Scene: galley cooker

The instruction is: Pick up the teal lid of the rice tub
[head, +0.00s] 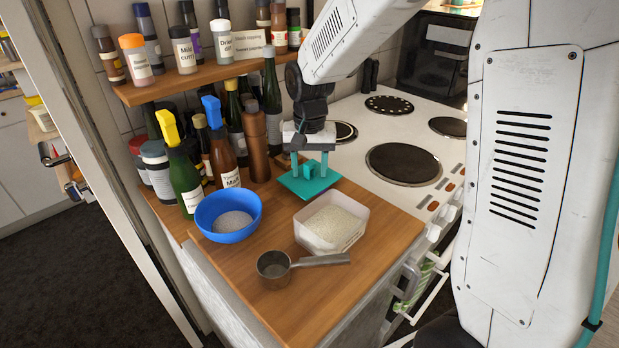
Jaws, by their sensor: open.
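The teal lid (300,190) lies flat on the wooden counter, behind the rice tub. It is square with a raised teal handle in its middle. My gripper (309,173) points down over the lid, open, with one finger on each side of the handle. I cannot tell whether the fingers touch the handle or the lid. The rice tub (301,234) is a whitish rectangular container, uncovered and holding rice, in front of the lid.
A blue bowl (208,222) with white grains and a metal measuring cup (273,270) stand nearby. Bottles (184,178) crowd the left, below a spice shelf (190,82). The white cooker (375,127) with dark hotplates adjoins at right.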

